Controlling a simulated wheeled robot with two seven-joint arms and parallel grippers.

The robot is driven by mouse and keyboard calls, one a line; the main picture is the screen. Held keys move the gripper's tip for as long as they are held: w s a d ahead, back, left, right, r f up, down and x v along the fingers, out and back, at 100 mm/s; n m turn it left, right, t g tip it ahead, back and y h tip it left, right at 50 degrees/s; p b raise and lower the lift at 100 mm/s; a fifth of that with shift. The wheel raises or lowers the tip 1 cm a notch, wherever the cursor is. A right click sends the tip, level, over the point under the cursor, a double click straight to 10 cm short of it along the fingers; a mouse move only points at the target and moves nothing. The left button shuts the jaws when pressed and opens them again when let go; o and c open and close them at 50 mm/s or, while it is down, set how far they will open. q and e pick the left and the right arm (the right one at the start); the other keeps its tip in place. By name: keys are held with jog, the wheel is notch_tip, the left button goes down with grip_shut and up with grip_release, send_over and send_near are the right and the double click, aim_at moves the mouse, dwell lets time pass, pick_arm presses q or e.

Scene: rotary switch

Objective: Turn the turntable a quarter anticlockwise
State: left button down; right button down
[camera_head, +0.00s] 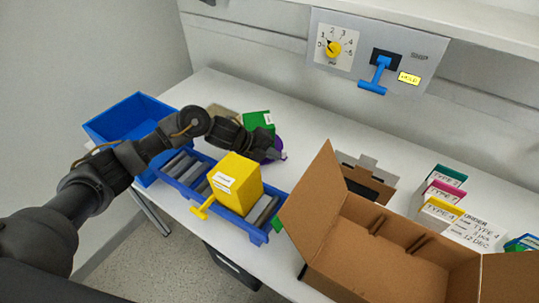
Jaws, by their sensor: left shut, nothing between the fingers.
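No turntable shows clearly. A purple piece with a curved edge (280,147) shows just past my left gripper (268,152), mostly hidden by it; I cannot tell whether it is part of a turntable. My left arm comes in from the left, over the blue bin, and its gripper is shut and empty, behind the yellow box. I cannot tell whether it touches the purple piece. A green box (258,121) stands just behind the gripper. On the wall panel (405,42), a yellow rotary knob (334,49) sits on a numbered dial. My right gripper is out of view.
A yellow box (238,183) with a handle sits on a blue tray of grey rollers (187,166). A blue bin (131,112) stands behind it. An open cardboard box (385,235) fills the front right; coloured cartons (440,200) stand beyond.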

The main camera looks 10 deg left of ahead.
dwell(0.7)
pick_arm(q)
jog(key=v, duration=1.1)
jog(key=shift+b, duration=0.45)
jog(key=shift+w, duration=0.1)
